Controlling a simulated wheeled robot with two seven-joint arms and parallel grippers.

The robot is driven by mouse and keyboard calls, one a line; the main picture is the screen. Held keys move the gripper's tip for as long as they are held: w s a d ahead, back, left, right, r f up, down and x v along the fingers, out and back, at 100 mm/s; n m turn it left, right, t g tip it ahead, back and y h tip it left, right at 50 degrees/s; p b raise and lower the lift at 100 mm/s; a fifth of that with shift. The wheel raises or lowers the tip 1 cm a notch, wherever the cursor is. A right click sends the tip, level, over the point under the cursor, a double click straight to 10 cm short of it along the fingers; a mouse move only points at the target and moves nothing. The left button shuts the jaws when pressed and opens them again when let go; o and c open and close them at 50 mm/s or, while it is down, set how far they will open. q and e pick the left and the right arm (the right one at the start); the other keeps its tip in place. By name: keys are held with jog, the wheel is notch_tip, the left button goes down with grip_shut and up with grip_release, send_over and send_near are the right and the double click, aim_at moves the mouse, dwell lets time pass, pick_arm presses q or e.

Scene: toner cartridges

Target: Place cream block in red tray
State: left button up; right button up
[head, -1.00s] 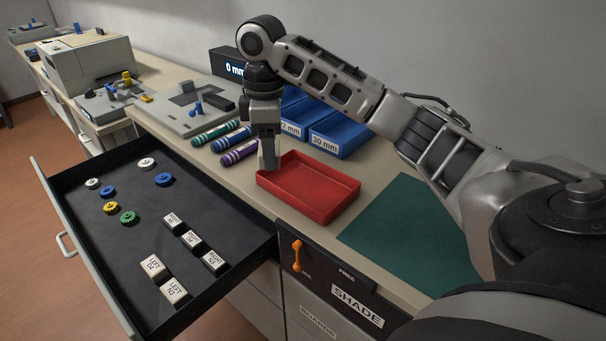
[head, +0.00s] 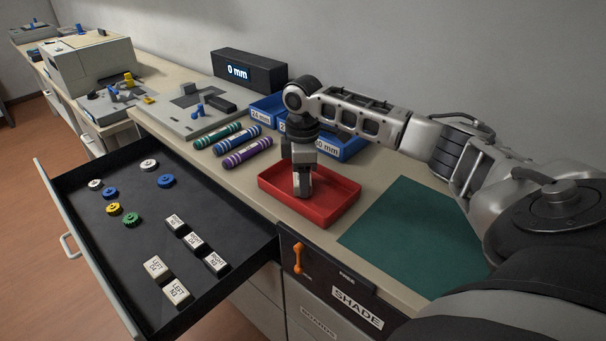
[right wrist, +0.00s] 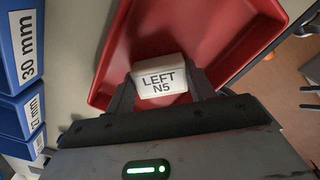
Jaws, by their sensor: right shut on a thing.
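My right gripper (head: 303,188) is over the red tray (head: 342,206), pointing down, with its fingertips inside the tray's outline. In the right wrist view it is shut on a cream block (right wrist: 160,78) marked "LEFT N5", held between the two fingers. The red tray also shows in the right wrist view (right wrist: 240,28), behind the block. I cannot tell whether the block touches the tray floor. In the head view the block is hidden or too small to make out at the fingertips. My left gripper is not in view.
The open drawer (head: 130,285) holds several other cream blocks (head: 177,291) and several round caps (head: 132,219). Striped cartridges (head: 247,154) lie left of the tray. Blue bins (head: 345,147) stand behind it. A green mat (head: 410,235) lies clear to the right.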

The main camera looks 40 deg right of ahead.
jog(key=shift+f, duration=0.1)
jog(key=o, duration=1)
notch_tip(320, 180, up, 12)
jog(key=shift+r+b, duration=0.15)
jog(key=shift+b, duration=0.25)
